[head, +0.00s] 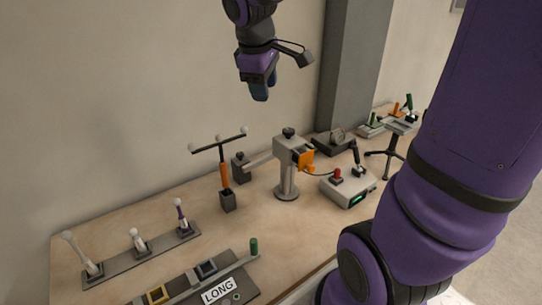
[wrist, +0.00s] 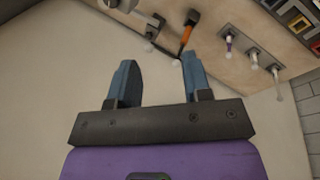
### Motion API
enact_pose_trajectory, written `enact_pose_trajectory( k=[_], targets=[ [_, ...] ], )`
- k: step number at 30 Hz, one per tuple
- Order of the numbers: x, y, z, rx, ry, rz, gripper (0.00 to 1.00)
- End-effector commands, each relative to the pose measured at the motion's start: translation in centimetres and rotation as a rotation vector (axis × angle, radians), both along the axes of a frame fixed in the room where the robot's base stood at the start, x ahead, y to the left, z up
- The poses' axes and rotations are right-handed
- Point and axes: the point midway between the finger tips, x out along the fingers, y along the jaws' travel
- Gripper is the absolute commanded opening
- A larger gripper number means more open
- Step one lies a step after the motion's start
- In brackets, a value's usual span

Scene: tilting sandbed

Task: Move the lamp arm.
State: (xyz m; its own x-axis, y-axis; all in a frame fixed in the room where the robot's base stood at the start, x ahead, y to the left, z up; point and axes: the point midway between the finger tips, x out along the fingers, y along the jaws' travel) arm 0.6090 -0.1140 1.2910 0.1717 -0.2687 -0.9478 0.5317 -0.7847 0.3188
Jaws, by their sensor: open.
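A grey post (head: 286,183) on a round base stands mid-table in the head view. It bears a grey head with a black knob, an orange block (head: 302,156) and a light horizontal arm (head: 259,161) reaching left. This looks most like the lamp arm, but no bulb or shade shows, so I cannot be sure. My gripper (head: 263,96) hangs above and left of it, well clear of the table. In the wrist view my gripper (wrist: 160,60) has its two blue-grey fingers wide apart with nothing between them.
An orange-handled T-bar (head: 225,176) stands left of the post. A grey joystick box (head: 348,186) stands right. A lever strip (head: 140,256) and a panel marked LONG (head: 218,291) are at the front left. A grey pillar (head: 350,65) rises behind.

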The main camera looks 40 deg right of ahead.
Motion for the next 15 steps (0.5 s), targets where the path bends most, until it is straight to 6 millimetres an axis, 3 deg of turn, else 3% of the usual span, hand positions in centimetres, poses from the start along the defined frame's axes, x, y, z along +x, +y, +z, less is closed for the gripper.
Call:
enact_pose_trajectory(
  k=[6, 15],
  targets=[
    [5.7, -2.5, -3.5, -0.036, 0.128, 0.171, 0.45],
    [12.4, -6.4, -9.5, -0.025, 0.263, 0.416, 0.45]
  ],
)
